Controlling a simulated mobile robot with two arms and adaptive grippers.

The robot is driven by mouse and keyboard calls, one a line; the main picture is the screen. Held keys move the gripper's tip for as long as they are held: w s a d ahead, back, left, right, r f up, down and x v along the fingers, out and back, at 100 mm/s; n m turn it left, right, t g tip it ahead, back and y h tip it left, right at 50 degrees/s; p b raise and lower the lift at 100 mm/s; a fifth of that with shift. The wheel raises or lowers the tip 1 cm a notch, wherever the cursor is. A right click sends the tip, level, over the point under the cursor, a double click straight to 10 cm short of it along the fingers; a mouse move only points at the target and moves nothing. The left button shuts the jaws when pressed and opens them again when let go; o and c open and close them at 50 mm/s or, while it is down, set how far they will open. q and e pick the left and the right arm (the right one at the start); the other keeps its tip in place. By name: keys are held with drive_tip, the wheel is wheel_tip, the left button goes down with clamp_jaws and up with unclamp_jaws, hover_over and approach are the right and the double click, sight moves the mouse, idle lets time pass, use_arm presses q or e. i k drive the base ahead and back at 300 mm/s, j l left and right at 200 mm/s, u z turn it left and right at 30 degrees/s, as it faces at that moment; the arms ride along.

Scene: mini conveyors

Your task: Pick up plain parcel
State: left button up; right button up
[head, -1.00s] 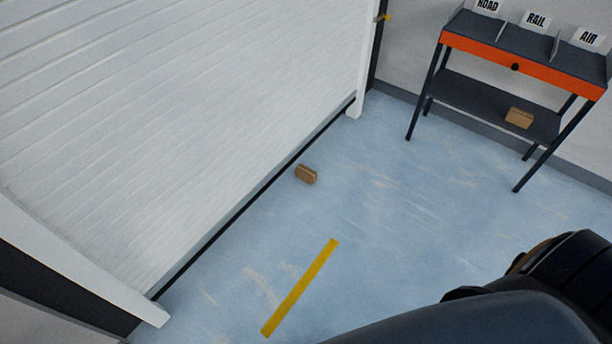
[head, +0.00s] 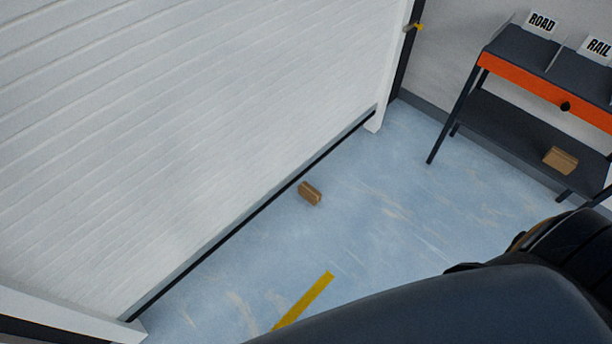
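A small brown parcel (head: 310,193) lies on the blue floor close to the foot of the white shutter door. A second brown parcel (head: 560,160) sits on the lower shelf of the sorting table at the right. No markings can be made out on either one. A dark arm link of mine fills the lower right of the head view. Neither of my grippers can be seen, and both parcels stand free of my arm.
The white shutter (head: 200,130) slants across the left. The sorting table (head: 540,80) has an orange front, a dark knob and signs reading ROAD and RAIL. A yellow floor strip (head: 303,300) lies in front. The blue floor between parcel and table is clear.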

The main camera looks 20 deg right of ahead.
sight(306, 190)
drive_tip(key=i+l+u, duration=0.25)
drive_tip(key=l+u, duration=0.2)
drive_tip(key=l, duration=1.05)
drive_tip(key=l+u, duration=0.5)
drive_tip(key=l, duration=1)
